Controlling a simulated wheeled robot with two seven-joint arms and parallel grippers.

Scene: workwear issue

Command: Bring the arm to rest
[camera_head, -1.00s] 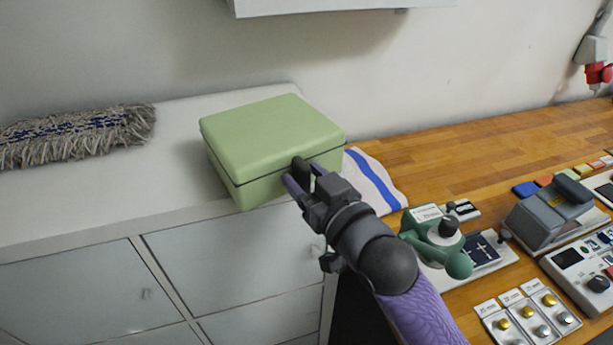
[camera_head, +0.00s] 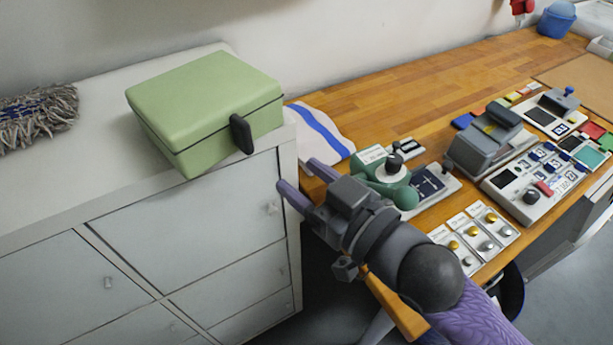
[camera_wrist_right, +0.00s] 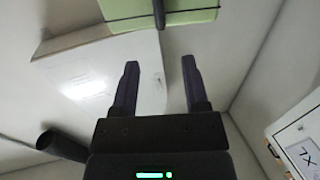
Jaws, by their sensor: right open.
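My right gripper (camera_head: 304,183) is open and empty, in front of the white cabinet (camera_head: 190,245) and clear of the green box. Its two fingers also show apart in the right wrist view (camera_wrist_right: 160,85), with nothing between them. The green box (camera_head: 205,95) stands shut on the cabinet top near its right end, with a dark latch or handle (camera_head: 241,133) on its front. The box shows at the top of the right wrist view (camera_wrist_right: 120,14). My left gripper is in neither view.
A grey mop head (camera_head: 38,118) lies at the left on the cabinet top. The wooden bench (camera_head: 400,95) at right holds a striped cloth (camera_head: 322,130), a green device (camera_head: 378,168), a grey machine (camera_head: 490,140) and a control panel (camera_head: 530,188). Open floor lies below.

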